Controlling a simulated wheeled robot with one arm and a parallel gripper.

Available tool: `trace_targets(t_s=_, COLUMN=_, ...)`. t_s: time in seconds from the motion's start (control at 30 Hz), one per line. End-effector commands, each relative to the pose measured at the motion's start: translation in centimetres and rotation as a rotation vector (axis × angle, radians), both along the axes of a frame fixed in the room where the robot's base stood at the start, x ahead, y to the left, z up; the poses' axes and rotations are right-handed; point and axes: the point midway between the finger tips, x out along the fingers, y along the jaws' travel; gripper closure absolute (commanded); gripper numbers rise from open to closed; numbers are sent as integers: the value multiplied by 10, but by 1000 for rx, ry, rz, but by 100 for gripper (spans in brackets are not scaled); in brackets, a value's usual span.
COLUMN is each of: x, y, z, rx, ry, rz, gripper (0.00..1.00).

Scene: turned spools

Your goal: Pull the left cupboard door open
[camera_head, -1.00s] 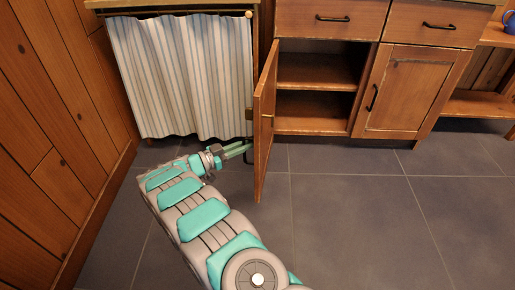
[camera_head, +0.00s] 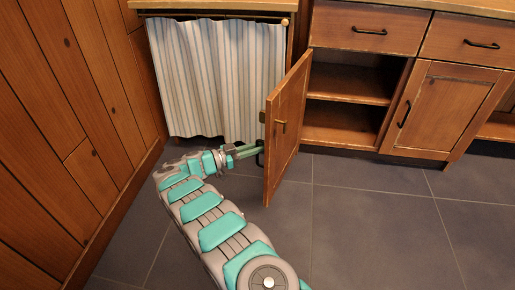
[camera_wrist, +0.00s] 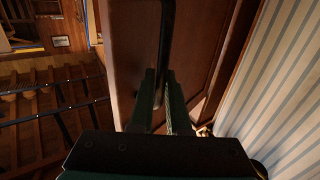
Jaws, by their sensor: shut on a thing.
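The left cupboard door (camera_head: 287,135) is brown wood and stands wide open, swung out from the left side of its cupboard. Its inner face, with a small metal fitting, shows in the head view. In the wrist view my gripper (camera_wrist: 161,95) is shut on the dark bar handle (camera_wrist: 167,40), which runs between the green fingers in front of the door's outer face (camera_wrist: 205,60). In the head view the door hides most of the handle.
A striped curtain (camera_head: 215,80) hangs left of the door, close to my gripper. The opened cupboard shows an empty shelf (camera_head: 345,85). A closed right door (camera_head: 440,108) and drawers (camera_head: 368,30) are beside and above it. A plank wall is at left. The tiled floor (camera_head: 370,220) is clear.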

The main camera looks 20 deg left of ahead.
Motion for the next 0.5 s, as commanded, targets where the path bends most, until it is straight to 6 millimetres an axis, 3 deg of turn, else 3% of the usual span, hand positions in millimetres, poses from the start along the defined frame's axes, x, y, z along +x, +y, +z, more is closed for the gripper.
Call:
trace_targets(t_s=0.1, x=2, y=-2, z=2, rx=2, ry=-3, rz=-2, gripper=100)
trace_targets(t_s=0.13, x=2, y=-2, z=2, rx=2, ry=-3, rz=-2, gripper=82)
trace_targets(t_s=0.37, x=1, y=-1, z=1, rx=1, ry=-2, rz=-1, gripper=56)
trace_targets(t_s=0.5, x=1, y=-1, z=1, rx=0, ry=-1, rz=-1, gripper=55)
